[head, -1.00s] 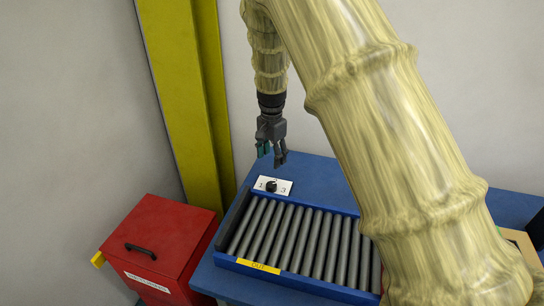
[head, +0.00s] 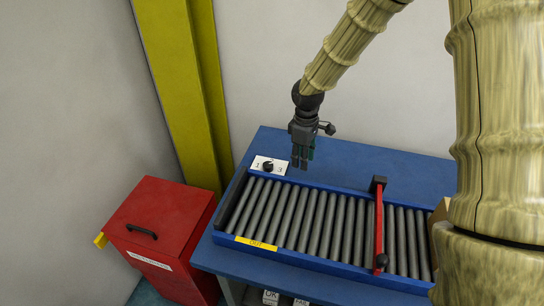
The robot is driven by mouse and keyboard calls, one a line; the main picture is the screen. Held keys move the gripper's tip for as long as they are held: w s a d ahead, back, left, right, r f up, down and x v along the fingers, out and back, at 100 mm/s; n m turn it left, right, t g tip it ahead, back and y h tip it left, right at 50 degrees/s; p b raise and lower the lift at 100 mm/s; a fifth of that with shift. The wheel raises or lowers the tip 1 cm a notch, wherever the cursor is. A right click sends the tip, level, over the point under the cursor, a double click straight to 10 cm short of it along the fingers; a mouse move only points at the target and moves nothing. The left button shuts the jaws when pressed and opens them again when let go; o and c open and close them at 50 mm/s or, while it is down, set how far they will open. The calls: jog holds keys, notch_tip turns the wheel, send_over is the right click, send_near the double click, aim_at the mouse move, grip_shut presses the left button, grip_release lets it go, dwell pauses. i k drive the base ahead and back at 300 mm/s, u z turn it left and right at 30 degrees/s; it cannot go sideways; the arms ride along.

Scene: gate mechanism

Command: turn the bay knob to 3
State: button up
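The bay knob (head: 267,168) is a small black knob on a white plate (head: 259,161) at the back left of the roller conveyor. A "1" shows on the plate left of the knob and a "3" right of it. The knob's exact pointing direction is too small to read. My gripper (head: 302,162) hangs fingers-down just right of the plate in the picture and appears apart from the knob. Its fingers look close together, but whether they are open or shut is unclear. Nothing is visible in them.
The conveyor rollers (head: 318,225) lie in a blue frame on a blue table (head: 390,163). A red gate bar (head: 379,225) crosses the rollers at right. A red box (head: 160,230) stands at left, near a yellow post (head: 185,90). My own arm hides the far right.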

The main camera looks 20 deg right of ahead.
aim_at(267, 165)
jog(key=u, duration=2.4)
jog(key=k, duration=1)
jog(key=z, duration=1.6)
jog(key=i, duration=0.5)
